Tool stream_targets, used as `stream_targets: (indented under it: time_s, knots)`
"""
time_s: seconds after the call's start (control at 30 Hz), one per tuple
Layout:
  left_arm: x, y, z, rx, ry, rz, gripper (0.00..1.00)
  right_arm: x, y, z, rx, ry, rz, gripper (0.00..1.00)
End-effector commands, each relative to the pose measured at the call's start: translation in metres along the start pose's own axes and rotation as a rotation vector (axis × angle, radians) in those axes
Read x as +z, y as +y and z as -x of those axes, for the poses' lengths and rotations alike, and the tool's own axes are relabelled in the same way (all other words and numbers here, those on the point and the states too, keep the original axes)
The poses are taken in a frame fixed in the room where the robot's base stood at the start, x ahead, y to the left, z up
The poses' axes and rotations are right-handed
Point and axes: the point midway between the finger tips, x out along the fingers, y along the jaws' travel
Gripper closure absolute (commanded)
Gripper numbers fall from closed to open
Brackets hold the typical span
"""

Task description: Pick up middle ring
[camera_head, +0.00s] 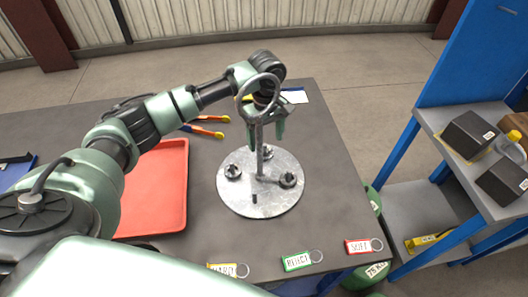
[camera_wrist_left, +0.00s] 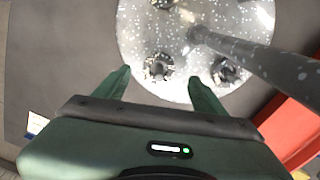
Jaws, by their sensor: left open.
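A round speckled metal plate (camera_head: 245,203) on the table carries a grey post with a large ring handle (camera_head: 249,104) on top. Two dark ring-like pieces sit on the plate, one left of the post (camera_head: 233,171) and one right of it (camera_head: 288,180). I cannot tell which piece is the middle ring. My left gripper (camera_head: 266,136) is open above the plate, behind the post and handle. In the left wrist view, one dark piece (camera_wrist_left: 158,67) shows between the open fingertips (camera_wrist_left: 161,82), and another (camera_wrist_left: 226,72) lies right of them.
A red tray (camera_head: 160,190) lies left of the plate. Pliers with orange-tipped handles (camera_head: 208,126) lie behind it. Yellow, green and red key tags (camera_head: 296,261) line the front table edge. A blue shelf (camera_head: 400,160) with dark boxes stands right.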

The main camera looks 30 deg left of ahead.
Motion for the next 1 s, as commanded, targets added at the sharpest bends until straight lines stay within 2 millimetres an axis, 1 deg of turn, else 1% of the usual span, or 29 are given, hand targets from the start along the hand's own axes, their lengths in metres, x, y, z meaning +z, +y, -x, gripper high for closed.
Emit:
stream_targets:
  time_s: [0.2,0.33,0.47,0.63,0.67,0.7,0.77,0.8,0.87,0.9,1.0]
  knots:
    - [0.0,-0.001,-0.03,-0.002,-0.001,-0.001,0.3,0.001,0.009,0.005,0.01,-0.001,0.003,1.0]
    - [0.0,0.0,-0.047,0.0,0.0,-0.001,0.3,0.001,0.011,0.007,0.013,-0.001,0.002,1.0]
    - [0.0,0.0,-0.054,0.001,0.001,-0.001,0.3,0.001,0.011,0.007,0.013,-0.001,0.002,1.0]
    - [0.0,0.0,-0.055,0.002,0.001,-0.002,0.3,0.001,0.011,0.007,0.013,-0.002,0.001,1.0]
    - [0.0,0.0,-0.055,0.002,0.001,-0.002,0.32,0.001,0.011,0.007,0.012,-0.002,0.001,1.0]
    - [0.0,0.0,-0.054,0.002,0.001,-0.002,0.44,0.001,0.011,0.007,0.012,-0.002,0.001,1.0]
    - [0.0,0.0,-0.054,0.002,0.001,-0.002,0.6,0.001,0.01,0.007,0.012,-0.002,0.001,1.0]
    - [0.0,0.0,-0.054,0.002,0.001,-0.002,0.71,0.001,0.009,0.007,0.011,-0.002,0.0,1.0]
    - [0.0,0.0,-0.054,0.002,0.001,-0.002,0.88,0.001,0.008,0.007,0.01,-0.001,0.0,1.0]
    - [0.0,0.0,-0.054,0.002,0.001,-0.002,0.99,0.0,0.007,0.007,0.008,-0.001,-0.001,1.0]
    - [-0.001,0.001,-0.054,0.003,0.001,-0.001,1.0,0.0,0.004,0.007,0.005,-0.001,-0.002,1.0]
